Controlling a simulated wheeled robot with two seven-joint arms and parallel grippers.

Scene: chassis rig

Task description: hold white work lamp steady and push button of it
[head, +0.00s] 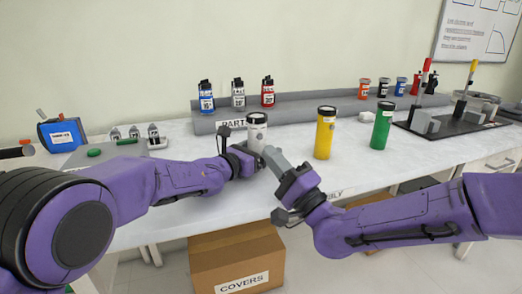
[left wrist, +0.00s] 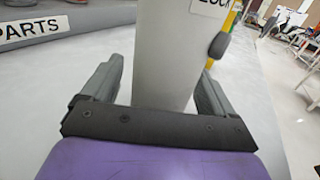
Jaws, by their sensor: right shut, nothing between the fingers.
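The white work lamp (head: 257,121) stands upright on the bench in the head view, its lower part hidden by my grippers. In the left wrist view the lamp's white body (left wrist: 166,55) rises between the two fingers of my left gripper (left wrist: 160,85). A narrow gap shows beside the left finger; whether the fingertips touch is unclear. My left gripper also shows in the head view (head: 250,158). My right gripper (head: 272,157) is shut and empty, just in front of the lamp. A dark rounded piece (left wrist: 219,45) shows at the lamp's right side; I cannot tell whether it is the button.
A yellow cylinder (head: 324,138) and a green cylinder (head: 382,127) stand to the right. A dark board with stands (head: 450,122) is at the far right. A COVERS box (head: 235,262) is below the bench.

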